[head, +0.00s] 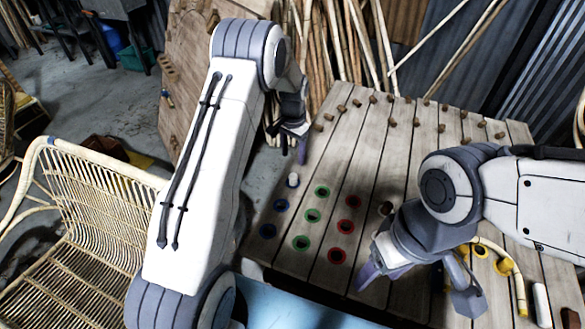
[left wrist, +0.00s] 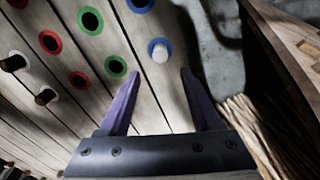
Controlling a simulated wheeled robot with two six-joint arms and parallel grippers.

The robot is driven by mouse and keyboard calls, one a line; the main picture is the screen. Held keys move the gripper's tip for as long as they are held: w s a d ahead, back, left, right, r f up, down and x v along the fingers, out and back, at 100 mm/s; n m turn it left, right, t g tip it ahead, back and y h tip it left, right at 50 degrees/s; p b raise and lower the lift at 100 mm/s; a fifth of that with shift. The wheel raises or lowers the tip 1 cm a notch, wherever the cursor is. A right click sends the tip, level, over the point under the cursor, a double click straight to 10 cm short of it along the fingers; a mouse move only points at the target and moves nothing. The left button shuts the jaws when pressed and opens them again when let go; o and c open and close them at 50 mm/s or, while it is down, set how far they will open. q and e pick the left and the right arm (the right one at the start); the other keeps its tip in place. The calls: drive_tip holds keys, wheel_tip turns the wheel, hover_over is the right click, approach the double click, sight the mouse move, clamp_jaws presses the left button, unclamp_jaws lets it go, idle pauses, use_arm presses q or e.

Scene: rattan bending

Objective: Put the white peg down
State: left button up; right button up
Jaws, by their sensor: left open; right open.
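A white peg (head: 293,180) stands in the far blue-ringed hole of the board at the left edge of the wooden table. It also shows in the left wrist view (left wrist: 160,54), upright inside the blue ring (left wrist: 167,44). My left gripper (head: 296,150) is open, just beyond the peg in the head view. In the left wrist view its purple fingers (left wrist: 155,85) are apart, with the peg ahead of the gap and nothing between them. My right gripper (head: 378,276) is open over the near side of the table; nothing shows in it. Another white peg (head: 542,305) is at the lower right.
Blue, green and red rings (head: 312,215) mark several holes in the table (head: 300,262). Brown pegs (head: 419,122) stand along its far part. A yellow curved piece (head: 505,262) lies near my right arm. A rattan chair (head: 75,215) stands at the left.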

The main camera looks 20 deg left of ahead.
use_arm(q)
drive_tip(key=s+d+r+m, duration=0.2)
drive_tip(key=s+d+r, duration=0.9)
drive_tip(key=d+r, duration=0.25)
drive_tip(key=s+d+r+m, duration=0.1)
drive_tip(key=s+d, duration=0.1)
drive_tip(key=s, duration=1.1)
drive_tip(key=s+d+r+h, duration=0.1)
drive_tip(key=s+d+r, duration=0.1)
drive_tip(key=s, duration=1)
drive_tip(key=shift+s+m, duration=0.35)
drive_tip(key=shift+m, duration=0.05)
